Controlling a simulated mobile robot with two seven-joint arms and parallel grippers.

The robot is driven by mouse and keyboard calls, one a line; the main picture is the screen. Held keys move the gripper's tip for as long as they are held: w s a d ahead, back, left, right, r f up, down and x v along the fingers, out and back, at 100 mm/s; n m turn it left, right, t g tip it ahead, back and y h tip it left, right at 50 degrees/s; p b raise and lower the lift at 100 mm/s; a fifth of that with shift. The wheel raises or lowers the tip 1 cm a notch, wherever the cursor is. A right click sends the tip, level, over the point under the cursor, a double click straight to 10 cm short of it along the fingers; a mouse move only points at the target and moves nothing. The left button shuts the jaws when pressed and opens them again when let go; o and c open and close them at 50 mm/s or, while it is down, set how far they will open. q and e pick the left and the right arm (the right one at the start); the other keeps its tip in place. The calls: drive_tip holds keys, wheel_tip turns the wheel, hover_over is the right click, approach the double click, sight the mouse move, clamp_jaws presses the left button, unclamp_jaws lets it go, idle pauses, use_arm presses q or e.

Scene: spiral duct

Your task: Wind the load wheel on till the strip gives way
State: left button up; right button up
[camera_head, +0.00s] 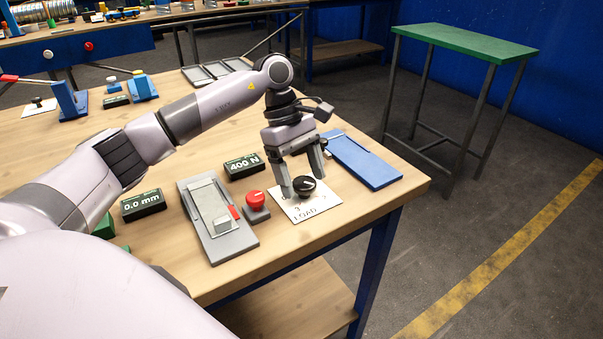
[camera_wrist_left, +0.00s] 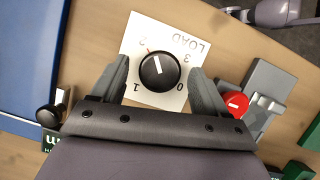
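The load wheel (camera_head: 304,187) is a round black knob on a white card (camera_head: 318,206) marked LOAD with numbers. It also shows in the left wrist view (camera_wrist_left: 158,71), with a white pointer line on top and a small red mark on the card by its rim. My left gripper (camera_head: 302,177) points down over the wheel, one finger on each side. In the left wrist view the fingers are apart, with gaps between them and the wheel. The strip (camera_head: 208,203) lies pale and apparently whole in a grey fixture (camera_head: 219,247). My right gripper is not in view.
A red knob (camera_head: 255,200) stands between the fixture and the card. Black displays read 400 N (camera_head: 244,166) and 0.0 mm (camera_head: 143,204). A blue tray (camera_head: 362,160) lies right of the gripper. The bench's front edge is close to the card.

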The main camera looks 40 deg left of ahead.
use_arm(q)
drive_tip(key=v, duration=0.7)
idle(0.7)
